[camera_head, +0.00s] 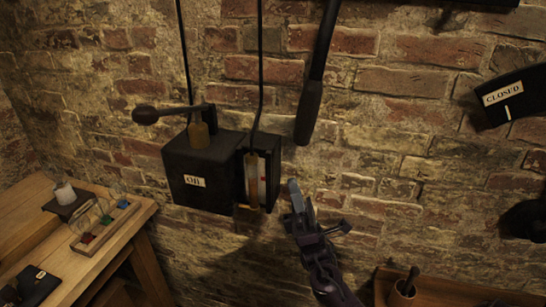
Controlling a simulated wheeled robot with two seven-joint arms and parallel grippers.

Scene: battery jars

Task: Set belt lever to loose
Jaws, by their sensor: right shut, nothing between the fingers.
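A long dark lever (316,70) with a thick black grip (308,115) hangs from above the top edge, in front of the brick wall. It leans slightly, its lower end toward the left. I see no label naming it, so I cannot tell for sure that it is the belt lever. My right gripper (298,199) is below the grip, clear of it in the picture, with its fingers shut and empty. The lever's upper end is out of the picture. My left gripper is not in view.
A black box (203,170) labelled "Oil" is on the wall, with a crank handle (165,113) and a gauge (254,180). A black plate labelled "CLOSED" (509,96) is at right. A wooden table (30,222) with jars stands left; a wooden surface (450,294) with a cup is lower right.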

